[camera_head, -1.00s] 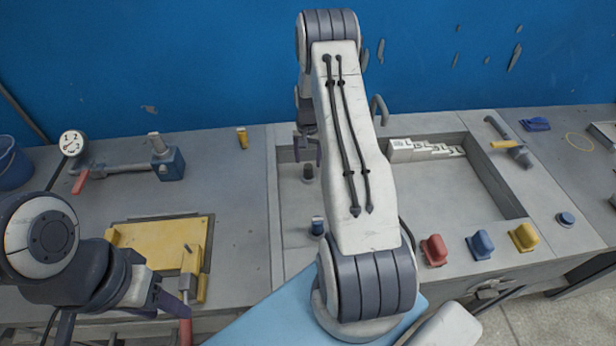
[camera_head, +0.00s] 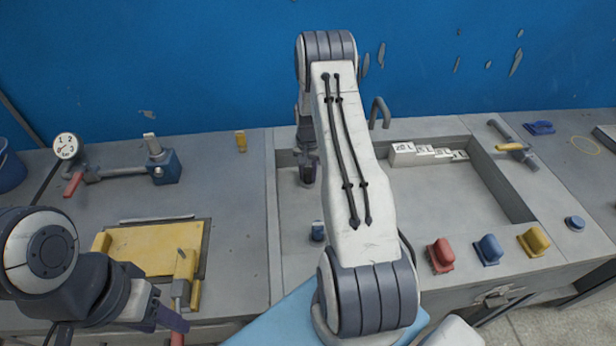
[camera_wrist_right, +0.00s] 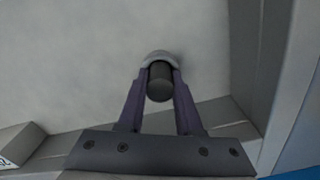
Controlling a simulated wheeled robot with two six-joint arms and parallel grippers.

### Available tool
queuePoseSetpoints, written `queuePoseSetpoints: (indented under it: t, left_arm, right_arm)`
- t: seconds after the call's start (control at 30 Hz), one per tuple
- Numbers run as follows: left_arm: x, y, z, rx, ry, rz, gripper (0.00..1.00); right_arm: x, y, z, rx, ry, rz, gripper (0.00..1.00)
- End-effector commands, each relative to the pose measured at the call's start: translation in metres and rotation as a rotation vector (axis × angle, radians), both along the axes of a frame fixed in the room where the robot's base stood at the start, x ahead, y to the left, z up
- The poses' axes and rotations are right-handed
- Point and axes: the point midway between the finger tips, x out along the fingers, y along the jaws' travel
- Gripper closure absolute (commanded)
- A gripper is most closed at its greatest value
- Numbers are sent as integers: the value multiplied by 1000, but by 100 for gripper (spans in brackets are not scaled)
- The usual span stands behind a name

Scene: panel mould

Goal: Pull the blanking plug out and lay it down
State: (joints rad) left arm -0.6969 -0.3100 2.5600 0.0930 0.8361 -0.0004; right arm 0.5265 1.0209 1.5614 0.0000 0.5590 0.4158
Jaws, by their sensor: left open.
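The blanking plug (camera_wrist_right: 160,82) is a dark cylinder with a paler rounded collar, in the right wrist view. It stands in the left part of the grey mould recess, and in the head view it is mostly hidden by my right gripper (camera_head: 307,172). In the right wrist view the two fingers of my right gripper (camera_wrist_right: 160,90) lie against both sides of the plug, with no clear gap. My left gripper (camera_head: 165,312) is open and empty at the lower left, near the front of the yellow plate.
A blue-capped cylinder (camera_head: 318,231) stands in front of the plug. A pale stepped block (camera_head: 425,154) sits at the recess's back wall. Red (camera_head: 440,255), blue (camera_head: 488,249) and yellow (camera_head: 533,240) handles line the front edge. The yellow plate (camera_head: 150,248) and a gauge (camera_head: 66,146) are left.

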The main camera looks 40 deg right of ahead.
Motion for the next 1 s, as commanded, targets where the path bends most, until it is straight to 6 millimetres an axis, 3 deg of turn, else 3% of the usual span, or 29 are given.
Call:
queuePoseSetpoints:
  t: [1.0]
  left_arm:
    - [0, 0, 31, 0, 0, 0, 50]
  right_arm:
    - [0, 0, 44, 0, 0, 0, 100]
